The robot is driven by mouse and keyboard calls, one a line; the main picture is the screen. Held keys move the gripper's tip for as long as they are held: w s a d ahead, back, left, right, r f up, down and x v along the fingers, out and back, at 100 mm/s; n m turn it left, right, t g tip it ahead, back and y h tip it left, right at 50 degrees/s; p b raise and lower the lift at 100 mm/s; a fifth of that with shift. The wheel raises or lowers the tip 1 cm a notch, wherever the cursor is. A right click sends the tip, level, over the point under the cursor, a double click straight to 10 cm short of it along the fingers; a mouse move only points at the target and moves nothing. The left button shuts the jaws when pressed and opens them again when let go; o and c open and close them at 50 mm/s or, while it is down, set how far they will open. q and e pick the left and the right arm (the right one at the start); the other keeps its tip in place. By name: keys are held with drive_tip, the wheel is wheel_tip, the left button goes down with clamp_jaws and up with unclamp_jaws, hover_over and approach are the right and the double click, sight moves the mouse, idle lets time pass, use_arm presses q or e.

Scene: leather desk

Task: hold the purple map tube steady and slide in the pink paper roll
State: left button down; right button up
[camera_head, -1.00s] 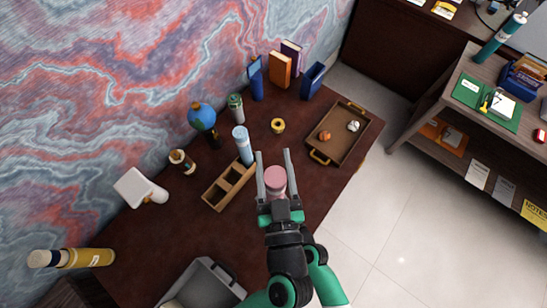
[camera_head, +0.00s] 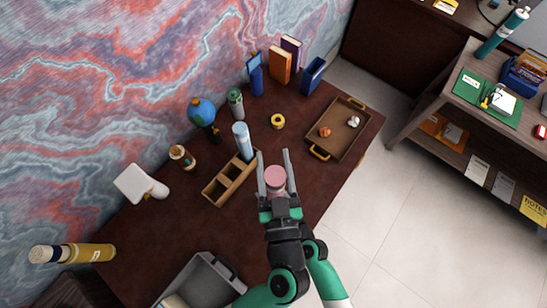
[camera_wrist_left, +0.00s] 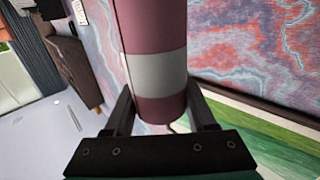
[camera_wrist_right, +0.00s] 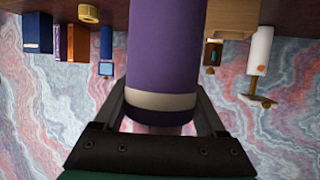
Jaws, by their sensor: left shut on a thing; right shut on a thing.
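The pink paper roll (camera_head: 275,177) shows end-on in the head view, between the fingers of my left gripper (camera_head: 274,160). In the left wrist view the pink roll (camera_wrist_left: 152,20) with its pale grey band fills the space between the fingers, and the gripper is shut on it. In the right wrist view my right gripper (camera_wrist_right: 162,95) is shut on the purple map tube (camera_wrist_right: 163,50), near its cream band. A little pink shows just past the tube's banded end. How far the roll is in the tube, if at all, I cannot tell. The head view hides the tube and right gripper.
A wooden divided box (camera_head: 222,188) stands close to the left of the gripper, with a pale blue cylinder (camera_head: 242,137) behind it. A brown tray (camera_head: 345,150) lies to the right, and a grey bin (camera_head: 208,275) stands near the front. Open floor lies right of the desk.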

use_arm(q)
drive_tip(key=shift+f, duration=3.35)
drive_tip(key=shift+f, duration=0.3)
drive_tip(key=shift+f, duration=2.2)
drive_tip(key=shift+f, duration=0.1)
drive_tip(key=shift+c, duration=0.7)
unclamp_jaws()
drive_tip(key=s+d, duration=0.1)
drive_tip(key=s, duration=1.1)
drive_tip(key=shift+d, duration=0.35)
